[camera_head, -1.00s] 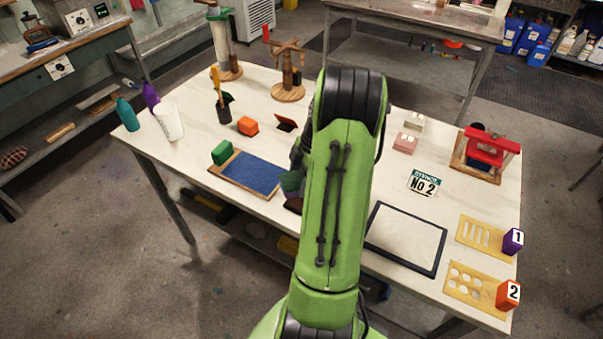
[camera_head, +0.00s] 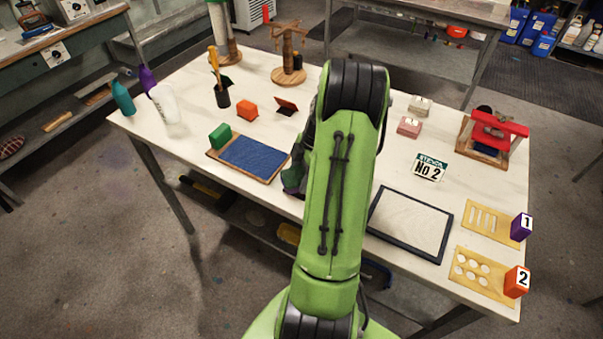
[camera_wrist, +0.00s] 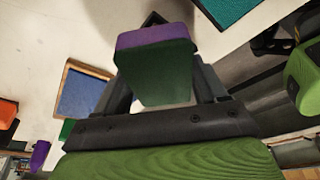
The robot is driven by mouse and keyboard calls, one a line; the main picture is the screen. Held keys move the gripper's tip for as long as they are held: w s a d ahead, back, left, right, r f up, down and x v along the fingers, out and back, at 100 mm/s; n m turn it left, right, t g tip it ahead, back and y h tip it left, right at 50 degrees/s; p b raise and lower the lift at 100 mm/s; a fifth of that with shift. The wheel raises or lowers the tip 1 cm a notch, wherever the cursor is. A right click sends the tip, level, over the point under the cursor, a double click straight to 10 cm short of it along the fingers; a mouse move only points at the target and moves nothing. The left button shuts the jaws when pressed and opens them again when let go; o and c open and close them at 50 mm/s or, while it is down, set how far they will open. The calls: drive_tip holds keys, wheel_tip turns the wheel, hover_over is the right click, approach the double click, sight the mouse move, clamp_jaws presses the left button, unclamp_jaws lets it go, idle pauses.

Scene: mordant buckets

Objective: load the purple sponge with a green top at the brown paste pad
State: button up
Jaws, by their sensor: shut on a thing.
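My gripper (camera_wrist: 158,85) is shut on the purple and green sponge (camera_wrist: 155,75). In the wrist view its green part is between the fingers and its purple part faces away from them. In the head view, the sponge (camera_head: 292,180) shows only as a small dark patch at the left of my arm, just right of the blue pad. I cannot make out a brown paste pad in the head view; my arm covers part of the table. A dark-edged thing (camera_wrist: 153,19) shows partly behind the sponge in the wrist view; I cannot tell what it is.
A blue pad (camera_head: 255,157) in a wooden frame lies left of my gripper, beside a green block (camera_head: 220,135). An orange block (camera_head: 247,110) stands behind it. A dark-framed white sheet (camera_head: 410,224), stencil plates (camera_head: 490,220) and a red press (camera_head: 495,128) are at the right.

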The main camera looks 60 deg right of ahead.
sight(301, 174)
drive_tip(key=shift+f+b, duration=0.55)
drive_tip(key=shift+b, duration=0.05)
idle(1.6)
drive_tip(key=shift+r+p, duration=2.45)
drive_tip(key=shift+r, duration=1.2)
drive_tip(key=shift+f, duration=0.1)
